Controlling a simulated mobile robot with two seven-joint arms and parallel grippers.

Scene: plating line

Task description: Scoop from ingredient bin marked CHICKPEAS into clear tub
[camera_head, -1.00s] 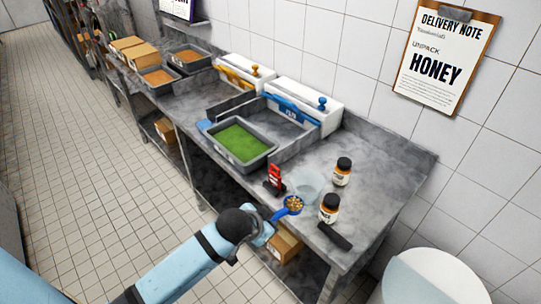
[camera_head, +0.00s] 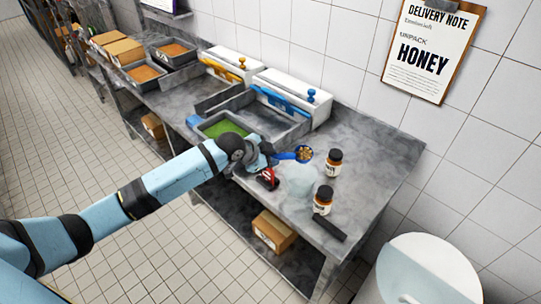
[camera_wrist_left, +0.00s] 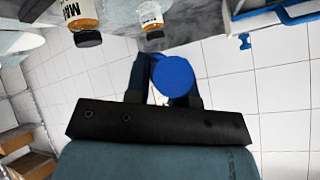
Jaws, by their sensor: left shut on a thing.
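My left gripper (camera_head: 272,156) is shut on a blue scoop (camera_head: 287,157) over the counter. The scoop's bowl holds tan chickpeas (camera_head: 304,154) and looks about level. The clear tub (camera_head: 298,183) is faint and see-through on the counter, just below the bowl in the head view, so I cannot tell whether the bowl is over it. In the left wrist view the scoop's blue underside (camera_wrist_left: 174,76) shows between my fingers, and its contents are hidden. No bin label reading CHICKPEAS is legible. My right gripper is out of view.
Two dark-lidded jars (camera_head: 333,162) (camera_head: 323,200) stand right of the tub, with a black bar (camera_head: 330,230) in front. A red-and-black object (camera_head: 268,179) is below my gripper. A green-filled bin (camera_head: 220,129) is partly behind my arm. Orange-filled bins (camera_head: 145,73) stand farther left.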

